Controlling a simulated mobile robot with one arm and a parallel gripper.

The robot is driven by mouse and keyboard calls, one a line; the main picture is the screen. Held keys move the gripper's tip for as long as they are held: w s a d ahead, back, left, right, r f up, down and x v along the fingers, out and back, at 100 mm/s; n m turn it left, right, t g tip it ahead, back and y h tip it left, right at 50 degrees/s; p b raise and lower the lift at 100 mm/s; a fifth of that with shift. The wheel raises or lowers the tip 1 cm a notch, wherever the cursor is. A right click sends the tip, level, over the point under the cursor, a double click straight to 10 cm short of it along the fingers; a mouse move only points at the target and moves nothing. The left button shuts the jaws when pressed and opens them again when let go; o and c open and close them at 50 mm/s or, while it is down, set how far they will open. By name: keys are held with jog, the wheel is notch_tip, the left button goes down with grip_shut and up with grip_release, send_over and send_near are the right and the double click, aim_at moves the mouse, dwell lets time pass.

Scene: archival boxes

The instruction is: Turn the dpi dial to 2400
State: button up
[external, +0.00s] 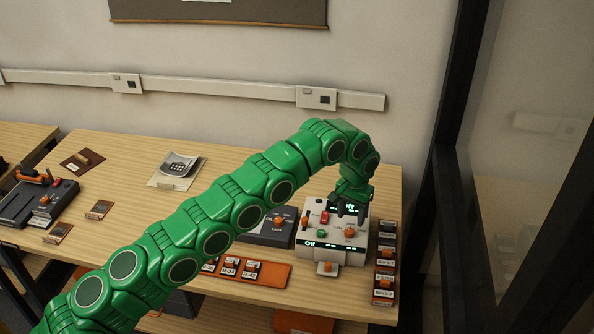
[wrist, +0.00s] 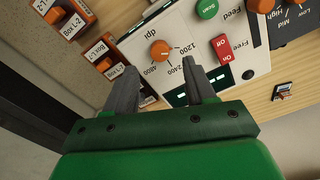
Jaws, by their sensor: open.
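The dpi dial is a round orange knob (wrist: 160,50) on a white scanner panel (wrist: 130,45), with 1200, 2400 and 4800 printed around it. I cannot clearly read which value it points at. In the external view the dial (external: 349,232) sits on the right part of the white unit (external: 310,256). My gripper (wrist: 159,64) is open and empty. In the wrist view its fingers are spread to either side of the dial, with the dial just beyond the tips; no contact shows. In the external view my gripper (external: 350,211) hangs over the unit's back edge. A lit display is partly hidden behind the fingers.
A red switch (wrist: 223,47) and a green button (wrist: 207,8) are close to the dial. Small labelled boxes (external: 384,283) line the table's right edge. A dark light-control unit (external: 268,232) stands left of the scanner. An orange tray (external: 270,274) lies in front.

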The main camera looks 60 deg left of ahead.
aim_at(350, 231)
notch_tip(350, 231, down, 6)
jog(key=shift+r, duration=0.15)
dwell(0.3)
grip_shut()
jog(key=m, duration=0.6)
jog(key=shift+m, duration=0.3)
jog(key=m, duration=0.5)
jog(key=shift+m, duration=0.3)
dwell(0.3)
